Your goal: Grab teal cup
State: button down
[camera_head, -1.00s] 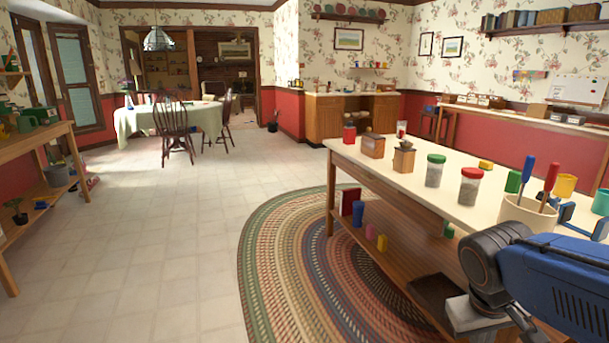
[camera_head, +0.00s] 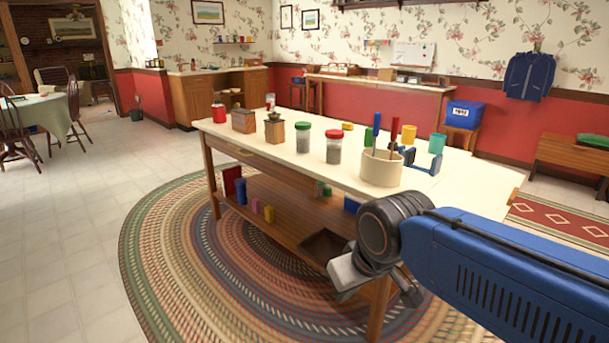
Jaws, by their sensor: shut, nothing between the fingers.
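The teal cup (camera_head: 437,143) stands upright on the white top of the wooden worktable (camera_head: 225,129), near its far right end. My gripper (camera_head: 353,277) is in front of the table's near side, below the tabletop and well apart from the teal cup. It is shut and empty, and its fingers show only partly beneath my wrist.
Open floor lies left of the braided rug (camera_head: 160,245).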

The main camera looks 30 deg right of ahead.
aim_at(436, 141)
jog(key=z, duration=0.45)
jog(key=l+z, duration=0.15)
jog(key=z, duration=0.75)
jog(key=i+l+u, duration=0.15)
jog(key=l, duration=0.25)
jog(key=i+l+u, duration=0.1)
jog(key=l, duration=0.3)
jog(key=i+l+u, duration=0.15)
jog(key=l, duration=0.25)
jog(key=l+u, duration=0.1)
jog(key=l, duration=0.35)
jog(key=i, duration=0.05)
